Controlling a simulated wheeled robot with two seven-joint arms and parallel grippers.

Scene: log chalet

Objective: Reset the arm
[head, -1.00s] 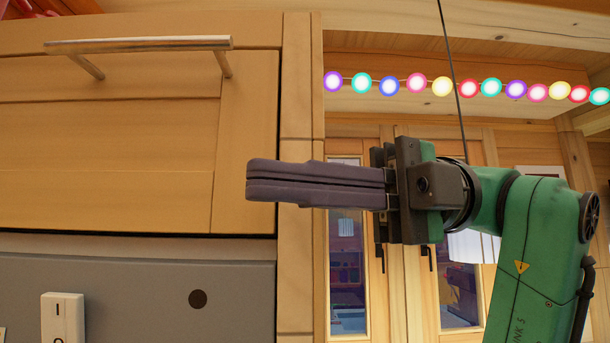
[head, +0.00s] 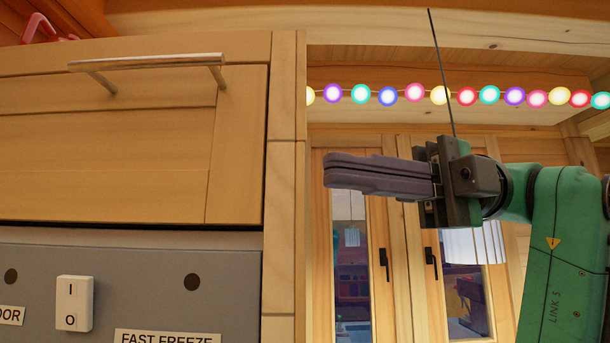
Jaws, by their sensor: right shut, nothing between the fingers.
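My right gripper (head: 327,172) is in the head view, right of the middle. Its two dark fingers point left and are pressed together with nothing between them. My green right arm (head: 565,240) comes in from the right edge. The fingertips are right of the wooden cabinet's side post (head: 283,180) in the picture, with a gap between them. My left gripper does not show.
A wooden cabinet front (head: 110,170) with a metal bar handle (head: 150,62) fills the left. Below it is a grey panel (head: 140,270) with a white switch (head: 73,303). Behind the gripper are glazed wooden doors (head: 400,260) and a string of coloured lights (head: 415,92).

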